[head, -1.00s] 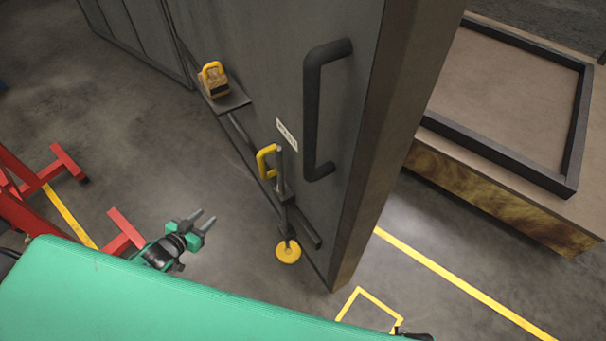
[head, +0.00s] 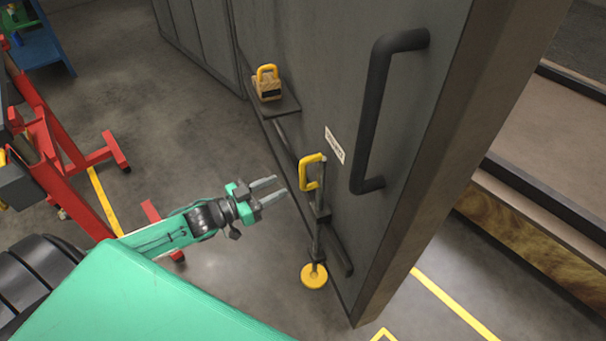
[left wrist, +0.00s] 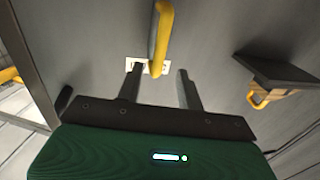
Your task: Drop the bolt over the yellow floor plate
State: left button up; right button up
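The bolt (head: 318,215) is a dark upright rod with a yellow handle (head: 305,172), mounted on the dark grey door (head: 330,90). The round yellow floor plate (head: 314,275) lies on the floor at the rod's lower end; I cannot tell whether the rod touches it. My left gripper (head: 275,191) is open and empty, just left of the yellow handle and apart from it. In the left wrist view the yellow handle (left wrist: 161,35) stands beyond the gap between the open fingers (left wrist: 160,88). My right gripper is not in view.
A small shelf (head: 280,106) on the door holds a block with a yellow handle (head: 268,83). A large black door handle (head: 378,115) is on the right. A red stand (head: 60,150) is on the left. Bare floor (head: 190,110) lies between.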

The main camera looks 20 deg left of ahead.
aim_at(303, 174)
pick_arm(q)
jog(key=shift+x, duration=4.7)
grip_shut()
